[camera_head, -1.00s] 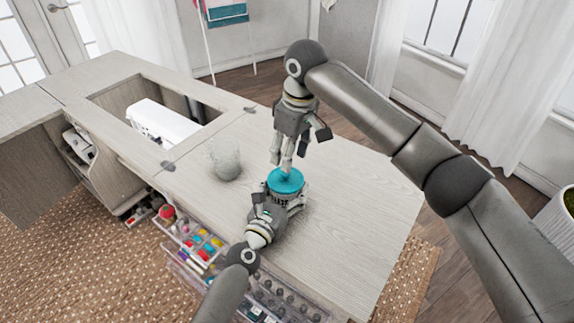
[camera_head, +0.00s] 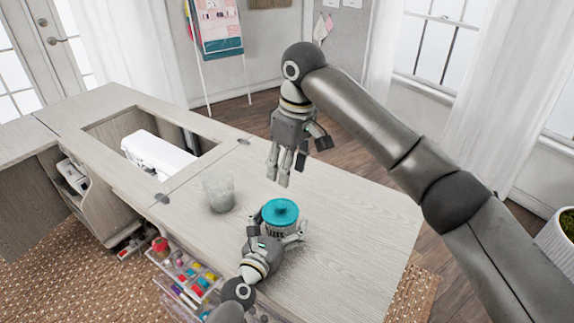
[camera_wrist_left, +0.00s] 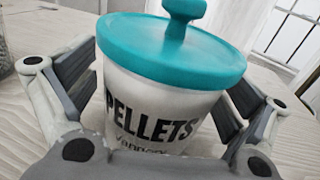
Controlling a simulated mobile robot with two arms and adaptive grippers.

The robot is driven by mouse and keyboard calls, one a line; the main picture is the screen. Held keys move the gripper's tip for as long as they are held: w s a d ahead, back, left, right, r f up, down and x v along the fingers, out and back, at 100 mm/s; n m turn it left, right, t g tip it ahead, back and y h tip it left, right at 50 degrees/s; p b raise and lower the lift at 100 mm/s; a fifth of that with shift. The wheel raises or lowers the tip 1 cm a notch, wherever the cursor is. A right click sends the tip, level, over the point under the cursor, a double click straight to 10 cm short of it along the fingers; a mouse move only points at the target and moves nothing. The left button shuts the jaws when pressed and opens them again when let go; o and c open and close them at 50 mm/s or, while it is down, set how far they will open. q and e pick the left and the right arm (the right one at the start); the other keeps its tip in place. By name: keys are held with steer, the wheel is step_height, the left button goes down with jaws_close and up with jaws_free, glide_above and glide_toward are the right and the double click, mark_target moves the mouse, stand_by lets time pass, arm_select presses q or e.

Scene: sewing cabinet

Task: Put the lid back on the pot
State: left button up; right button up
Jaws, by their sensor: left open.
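The pot (camera_wrist_left: 160,115), white and lettered "PELLETS", stands upright on the cabinet top. The teal lid (camera_head: 280,212) sits level on its rim, knob up, and also shows in the left wrist view (camera_wrist_left: 172,48). My left gripper (camera_head: 285,238) is open around the pot's body, with its fingers on either side. I cannot tell whether the pads touch the pot. My right gripper (camera_head: 285,175) hangs above the lid, fingers pointing down and apart, with nothing between them.
A glass jar (camera_head: 219,190) stands left of the pot. A white sewing machine (camera_head: 158,155) lies in the cabinet opening behind it. An open drawer of colored spools (camera_head: 190,272) is below the front edge. The wooden top (camera_head: 350,225) is clear to the right.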

arm_select(q)
steer(key=v, duration=1.2)
stand_by(0.4)
